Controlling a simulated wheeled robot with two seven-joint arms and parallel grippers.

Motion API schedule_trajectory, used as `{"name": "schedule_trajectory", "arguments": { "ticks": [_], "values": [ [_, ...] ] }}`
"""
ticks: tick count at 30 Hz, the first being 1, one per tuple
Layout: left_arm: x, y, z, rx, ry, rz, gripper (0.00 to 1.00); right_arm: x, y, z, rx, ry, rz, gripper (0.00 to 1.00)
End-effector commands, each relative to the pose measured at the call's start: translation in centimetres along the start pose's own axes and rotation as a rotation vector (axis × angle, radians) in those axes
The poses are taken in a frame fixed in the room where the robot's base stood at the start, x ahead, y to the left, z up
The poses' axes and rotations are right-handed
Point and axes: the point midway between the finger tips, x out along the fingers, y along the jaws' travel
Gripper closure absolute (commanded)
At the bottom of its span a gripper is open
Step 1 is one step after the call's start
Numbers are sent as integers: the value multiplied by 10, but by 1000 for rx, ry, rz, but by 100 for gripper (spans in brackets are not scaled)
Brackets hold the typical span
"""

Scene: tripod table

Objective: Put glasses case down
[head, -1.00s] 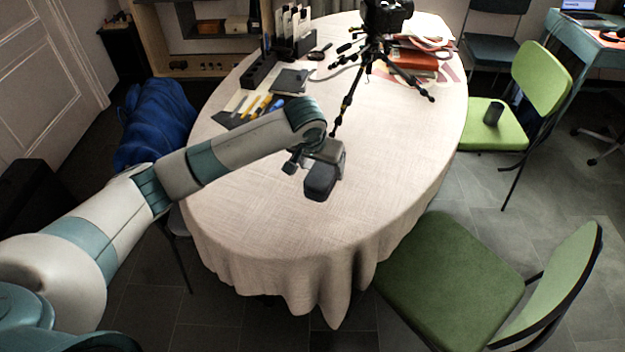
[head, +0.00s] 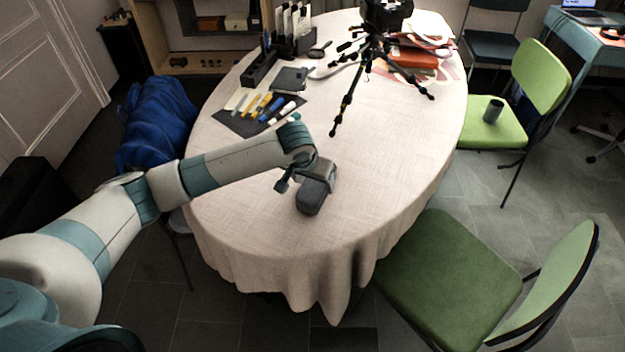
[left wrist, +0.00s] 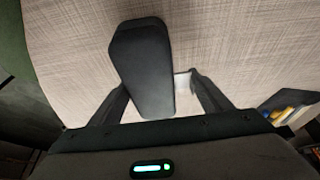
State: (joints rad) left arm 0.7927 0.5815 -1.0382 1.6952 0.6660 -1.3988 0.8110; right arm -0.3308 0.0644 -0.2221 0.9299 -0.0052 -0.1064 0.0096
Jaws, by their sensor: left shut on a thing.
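The dark grey glasses case (head: 311,197) is at my left gripper (head: 305,180), over the near part of the round table (head: 385,180) with its pale cloth. In the left wrist view the case (left wrist: 145,62) sits between the two fingers of the left gripper (left wrist: 158,92), its long end pointing away from the palm. The left gripper is shut on it. I cannot tell whether the case touches the cloth or hangs just above it. My right gripper is not in view.
A black tripod with a camera (head: 385,18) stands on the table beyond the gripper. A dark mat with markers (head: 258,108) and a black organizer (head: 262,68) lie at left. Green chairs (head: 450,270) stand at right. The cloth around the case is clear.

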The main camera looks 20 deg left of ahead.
Motion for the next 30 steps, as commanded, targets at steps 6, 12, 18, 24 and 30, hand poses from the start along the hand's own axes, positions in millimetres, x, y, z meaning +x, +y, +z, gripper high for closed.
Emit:
{"name": "schedule_trajectory", "arguments": {
  "ticks": [6,12,18,24,30],
  "values": [
    [1,0,0,0,1,1,56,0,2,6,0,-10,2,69],
    [3,0,1,0,0,1,56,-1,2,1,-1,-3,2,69],
    [3,0,2,0,0,0,10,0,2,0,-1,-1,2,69],
    [3,0,1,0,0,0,10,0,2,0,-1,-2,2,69],
    [-5,0,0,0,0,1,10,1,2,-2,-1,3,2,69]
  ]
}}
